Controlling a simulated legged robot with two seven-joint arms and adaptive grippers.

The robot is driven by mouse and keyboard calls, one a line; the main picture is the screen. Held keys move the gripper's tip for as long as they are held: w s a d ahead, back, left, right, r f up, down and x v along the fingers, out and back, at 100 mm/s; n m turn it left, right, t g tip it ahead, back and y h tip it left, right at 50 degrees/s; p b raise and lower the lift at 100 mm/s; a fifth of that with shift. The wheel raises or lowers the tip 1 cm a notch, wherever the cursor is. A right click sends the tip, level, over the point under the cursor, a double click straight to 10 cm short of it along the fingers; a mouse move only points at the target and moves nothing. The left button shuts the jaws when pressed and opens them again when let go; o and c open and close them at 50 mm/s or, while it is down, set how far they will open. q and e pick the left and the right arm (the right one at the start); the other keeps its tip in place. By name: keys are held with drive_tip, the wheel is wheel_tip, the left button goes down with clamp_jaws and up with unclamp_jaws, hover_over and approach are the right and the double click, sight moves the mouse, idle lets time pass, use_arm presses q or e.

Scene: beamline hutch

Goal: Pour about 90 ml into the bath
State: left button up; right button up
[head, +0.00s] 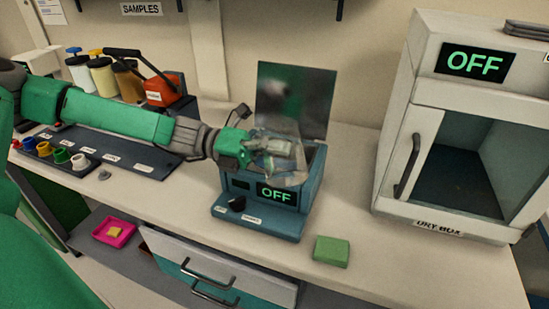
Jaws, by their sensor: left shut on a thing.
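The bath (262,218) is a blue-teal box on the bench with a display reading OFF and a dark knob on its front ledge. Its dark lid panel (296,92) stands up behind it. My left gripper (284,150) reaches in from the left and is over the bath's opening. It is shut on a clear vessel (287,178), which looks tilted over the bath. The vessel's contents and the inside of the bath are hard to make out. My right gripper is not in view.
A white dry box (408,120), also reading OFF, stands at the right. A green block (331,251) lies near the bench front. A dark rack (125,158) with coloured cups is at the left, with pump bottles (103,76) and a red-orange device (165,90) behind. A drawer (215,268) is below.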

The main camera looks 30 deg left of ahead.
use_arm(q)
drive_tip(key=shift+d, duration=0.2)
drive_tip(key=shift+a, duration=0.1)
drive_tip(key=shift+a, duration=0.15)
drive_tip(key=shift+n+b, duration=0.3)
drive_tip(key=shift+b, duration=0.25)
drive_tip(key=shift+f+h+b, duration=0.1)
drive_tip(key=shift+h+b, duration=0.2)
drive_tip(key=shift+b, duration=0.05)
idle(0.3)
drive_tip(key=shift+w+a+r+n+t+p, duration=0.3)
drive_tip(key=shift+w+a+r+n+p, duration=0.25)
drive_tip(key=shift+n+p, duration=0.35)
idle(0.7)
